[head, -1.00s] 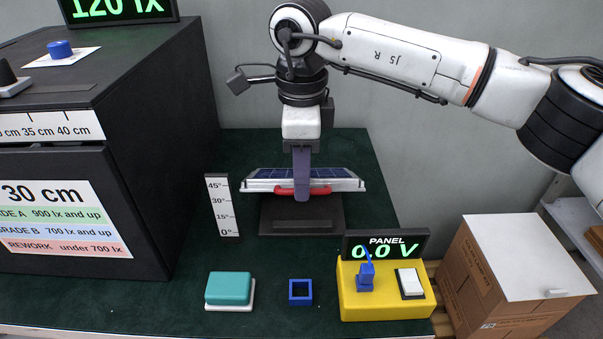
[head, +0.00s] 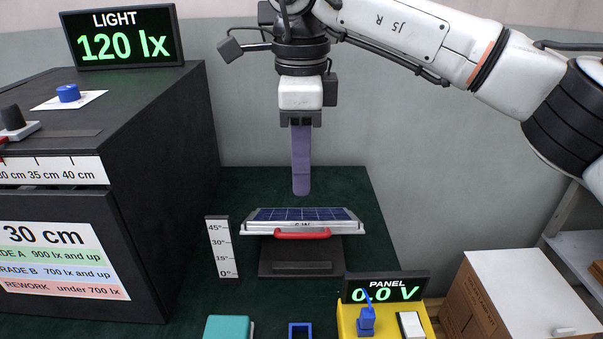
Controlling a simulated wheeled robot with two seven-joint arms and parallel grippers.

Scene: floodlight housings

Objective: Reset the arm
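My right gripper (head: 301,192) hangs from my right arm, pointing down, with its purple fingers above and behind the solar panel. I see the fingers edge-on, so the gap between them does not show. The panel (head: 303,215) has blue cells, a silver frame and a red handle (head: 302,234) at its front. It rests on a black stand (head: 296,268), and the fingers are apart from it. My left gripper is not in view.
An angle scale (head: 221,247) stands left of the stand. In front are a teal block (head: 228,329), a blue square frame (head: 300,327) and a yellow box (head: 347,320) with a PANEL display reading 0.0 V. A black cabinet (head: 190,150) fills the left. A cardboard box (head: 455,310) stands right.

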